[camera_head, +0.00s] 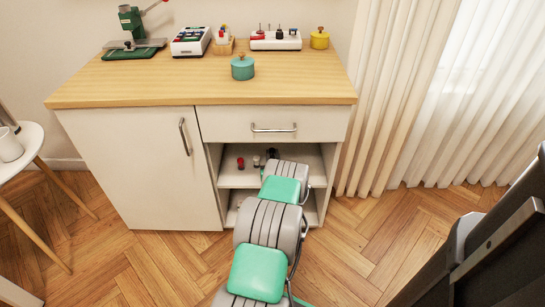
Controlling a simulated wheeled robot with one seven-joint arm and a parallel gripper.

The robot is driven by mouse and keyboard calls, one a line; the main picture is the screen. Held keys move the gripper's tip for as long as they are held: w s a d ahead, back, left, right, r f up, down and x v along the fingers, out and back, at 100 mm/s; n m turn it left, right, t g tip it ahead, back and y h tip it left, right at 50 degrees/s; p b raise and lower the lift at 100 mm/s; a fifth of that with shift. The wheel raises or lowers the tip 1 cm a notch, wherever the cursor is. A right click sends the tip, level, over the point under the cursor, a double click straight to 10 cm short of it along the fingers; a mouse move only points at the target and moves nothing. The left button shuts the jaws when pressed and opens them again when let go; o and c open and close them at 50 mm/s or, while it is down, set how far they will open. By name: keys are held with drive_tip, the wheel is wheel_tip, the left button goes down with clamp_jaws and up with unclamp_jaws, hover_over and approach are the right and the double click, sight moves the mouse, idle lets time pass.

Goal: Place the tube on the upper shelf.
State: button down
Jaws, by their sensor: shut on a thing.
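The cabinet's open compartment has an upper shelf (232,177) under the drawer and a lower level below it. A small red item (240,163) and a small pale item with a dark part (256,161) stand on the upper shelf. A small dark shape (272,153) shows just beyond the end of my arm; I cannot tell what it is. My arm reaches from the bottom of the picture to the compartment's opening, and its last link hides my gripper. I cannot make out which thing is the tube, or whether it is in my gripper.
The drawer (272,125) and the cabinet door (140,165) are closed. The wooden top (180,88) holds a teal pot (242,67), a yellow pot (319,39), trays and a green press (133,28). A stool (30,140) stands left; curtains (385,100) hang right.

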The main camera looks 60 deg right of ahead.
drive_tip(key=shift+f, duration=0.2)
drive_tip(key=c, duration=1.2)
unclamp_jaws()
drive_tip(key=shift+r, duration=0.1)
drive_tip(key=shift+r+p, duration=0.25)
drive_tip(key=shift+p, duration=0.05)
drive_tip(key=p+v, duration=0.1)
drive_tip(key=v, duration=1.1)
drive_tip(key=shift+f+p, duration=0.15)
drive_tip(key=shift+p, duration=0.15)
